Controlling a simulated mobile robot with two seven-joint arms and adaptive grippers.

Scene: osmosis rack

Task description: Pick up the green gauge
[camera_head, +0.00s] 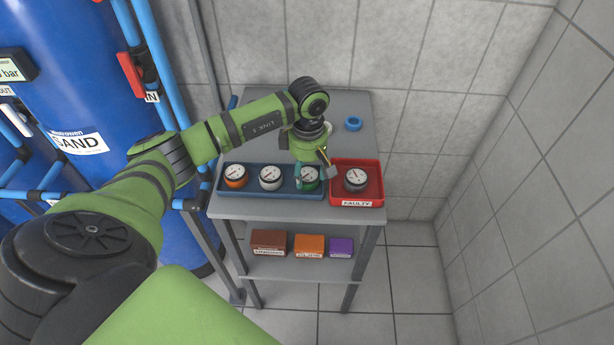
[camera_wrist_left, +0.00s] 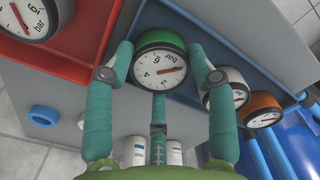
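The green gauge (camera_head: 308,178) has a white dial and stands in the blue tray (camera_head: 262,194), at the tray's right end. In the left wrist view the green gauge (camera_wrist_left: 160,66) lies between the fingertips of my left gripper (camera_wrist_left: 161,52). In the head view my left gripper (camera_head: 311,164) is over it and hides part of it. Its teal fingers are spread, one on each side of the gauge. A small gap shows at the right finger; contact at the left finger is unclear. My right gripper is not in view.
A white gauge (camera_head: 271,177) and an orange gauge (camera_head: 235,176) share the blue tray. The red tray (camera_head: 357,203) marked FAULTY holds a dark gauge (camera_head: 355,180), close on the right. A blue ring (camera_head: 353,123) lies behind. Boxes (camera_head: 309,245) sit on the lower shelf.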

